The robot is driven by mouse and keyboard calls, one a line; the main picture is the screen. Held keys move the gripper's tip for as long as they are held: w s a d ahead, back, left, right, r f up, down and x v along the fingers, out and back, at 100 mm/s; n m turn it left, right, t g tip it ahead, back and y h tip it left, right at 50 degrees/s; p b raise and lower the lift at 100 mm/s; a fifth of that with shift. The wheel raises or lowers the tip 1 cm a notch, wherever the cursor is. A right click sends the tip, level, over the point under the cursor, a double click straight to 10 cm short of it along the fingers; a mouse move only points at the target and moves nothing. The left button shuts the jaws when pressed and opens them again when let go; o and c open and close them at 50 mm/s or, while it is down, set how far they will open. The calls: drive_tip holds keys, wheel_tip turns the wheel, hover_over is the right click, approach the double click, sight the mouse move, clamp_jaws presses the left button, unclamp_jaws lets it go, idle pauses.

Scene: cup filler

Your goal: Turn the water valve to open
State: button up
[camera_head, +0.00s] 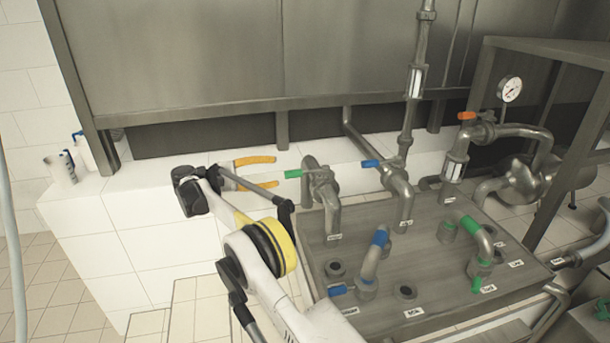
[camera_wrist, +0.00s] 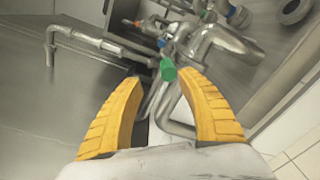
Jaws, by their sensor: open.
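My gripper (camera_head: 274,171) is open, its two yellow fingers pointing right at a green valve handle (camera_head: 293,173). The handle sticks out to the left from a metal pipe valve (camera_head: 320,180). In the wrist view the green handle (camera_wrist: 168,70) appears between the fingertips, near the right finger; I cannot tell whether they touch. A blue valve handle (camera_head: 370,163) is on the middle pipe and an orange one (camera_head: 467,116) is on the right pipe. Labels on the plate are too small to read surely, so I cannot tell which valve is water.
A metal plate (camera_head: 455,294) carries bent pipes with blue (camera_head: 380,238) and green (camera_head: 470,224) bands. A pressure gauge (camera_head: 510,89) is at the upper right. A white tiled ledge (camera_head: 120,200) runs behind my arm. Small containers (camera_head: 62,168) stand at its left end.

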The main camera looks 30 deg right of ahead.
sight(300, 173)
drive_tip(key=shift+s+a+f, duration=0.15)
drive_tip(key=shift+a+f, duration=0.1)
drive_tip(key=shift+f, duration=0.45)
drive_tip(key=d, duration=0.3)
drive_tip(key=s+d+b, duration=0.1)
drive_tip(key=d, duration=0.3)
drive_tip(key=s+d, duration=0.1)
drive_tip(key=d, duration=0.2)
drive_tip(key=shift+s+d, duration=0.1)
drive_tip(key=shift+d, duration=0.15)
clamp_jaws()
